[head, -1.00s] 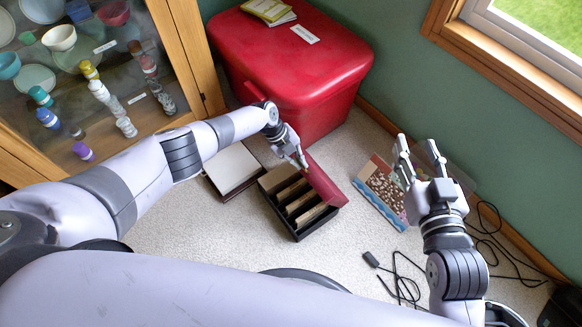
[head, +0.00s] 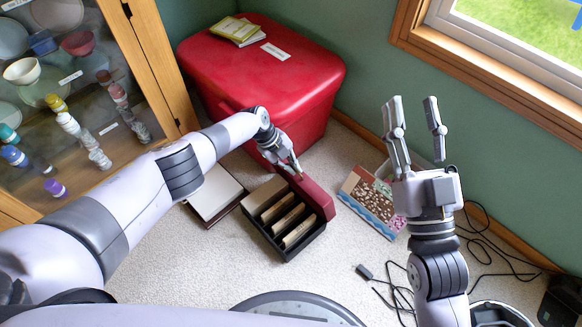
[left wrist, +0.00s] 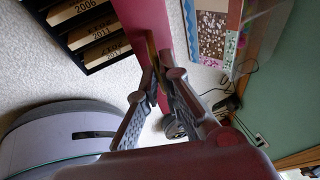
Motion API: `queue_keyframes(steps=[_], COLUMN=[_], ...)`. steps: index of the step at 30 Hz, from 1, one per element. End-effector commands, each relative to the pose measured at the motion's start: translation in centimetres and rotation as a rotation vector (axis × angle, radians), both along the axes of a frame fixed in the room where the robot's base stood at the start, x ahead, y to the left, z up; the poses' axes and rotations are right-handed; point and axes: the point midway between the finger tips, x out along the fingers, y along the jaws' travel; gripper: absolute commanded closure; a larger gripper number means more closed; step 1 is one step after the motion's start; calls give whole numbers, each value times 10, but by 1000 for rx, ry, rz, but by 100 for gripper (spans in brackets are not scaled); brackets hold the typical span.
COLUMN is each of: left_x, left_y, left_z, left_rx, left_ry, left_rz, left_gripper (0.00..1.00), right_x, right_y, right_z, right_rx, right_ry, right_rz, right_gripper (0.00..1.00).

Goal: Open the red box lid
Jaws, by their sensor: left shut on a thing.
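A small black box (head: 262,238) with a red lid (head: 320,198) stands on the carpet. The lid is raised on the box's right side, and the open top shows several wooden dividers. My left gripper (head: 293,172) is shut on the lid near its far end. The left wrist view shows the lid (left wrist: 178,22) running up from between my left fingers (left wrist: 158,75), with dated labels on the dividers beside it. My right gripper (head: 415,110) is open and empty, with its fingers pointing up, right of the box.
A large red chest (head: 255,75) with books on top stands behind the box. A white-topped book (head: 213,193) lies left of it, and a colourful picture box (head: 370,203) right of it. Cables (head: 395,295) lie at the right. A glass cabinet (head: 85,90) stands left.

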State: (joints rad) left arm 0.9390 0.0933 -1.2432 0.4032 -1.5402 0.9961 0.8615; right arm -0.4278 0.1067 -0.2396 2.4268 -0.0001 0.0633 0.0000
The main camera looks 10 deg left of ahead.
Motion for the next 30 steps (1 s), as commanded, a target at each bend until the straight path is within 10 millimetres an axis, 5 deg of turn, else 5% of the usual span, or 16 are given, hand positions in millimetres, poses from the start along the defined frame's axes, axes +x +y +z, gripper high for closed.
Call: queue_keyframes(steps=[5, 6, 15, 30], left_x=[1, 1, 0, 2], left_y=[0, 0, 0, 6], left_z=[1, 1, 0, 10], left_rx=[-1, -1, -1, -2], left_ry=[-1, -1, 0, -4], left_rz=[2, 2, 1, 0], left_gripper=[100, 92, 74, 74], right_x=[0, 0, 0, 0], right_y=[0, 0, 0, 0], right_z=[0, 0, -1, 0], right_rx=[0, 0, -1, -1], right_ry=[1, 1, 3, 1], right_rz=[0, 0, 0, 0], right_gripper=[60, 60, 60, 60])
